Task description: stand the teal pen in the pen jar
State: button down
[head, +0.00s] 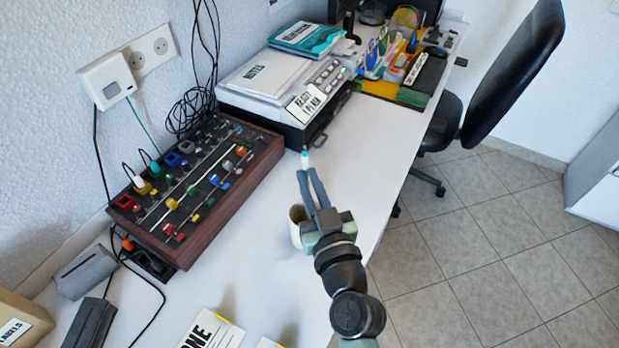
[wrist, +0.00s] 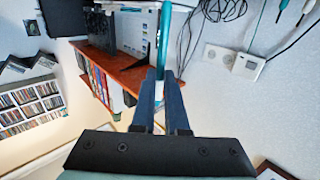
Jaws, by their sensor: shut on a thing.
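The teal pen (head: 304,158) is held between the fingertips of my gripper (head: 305,174). In the head view only a short white and teal end of the pen shows beyond the fingertips. In the wrist view the pen (wrist: 163,35) runs up from between the two fingers (wrist: 160,85), which are close together. A cream cup (head: 296,226), which looks like the pen jar, stands on the white desk just left of my gripper's body. My gripper hides its right part, and I cannot see inside it. The pen is apart from the cup.
A wooden-sided control panel (head: 197,187) with coloured knobs stands to the left. A printer (head: 284,87) with papers on top is behind. Cards (head: 212,330) lie near the front. The desk (head: 358,140) right of the printer is clear; its right edge is close to my arm.

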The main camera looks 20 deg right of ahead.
notch_tip(320, 180, down, 11)
jog(key=b, duration=1)
jog(key=shift+b, duration=0.35)
jog(key=c, duration=0.9)
grip_release()
jog(key=shift+o, duration=0.2)
jog(key=s+a+b, duration=0.1)
jog(key=s+b, duration=0.2)
jog(key=s, duration=0.9)
jog(key=shift+s+a+b, duration=0.3)
jog(key=shift+s, duration=0.1)
jog(key=shift+r, duration=0.1)
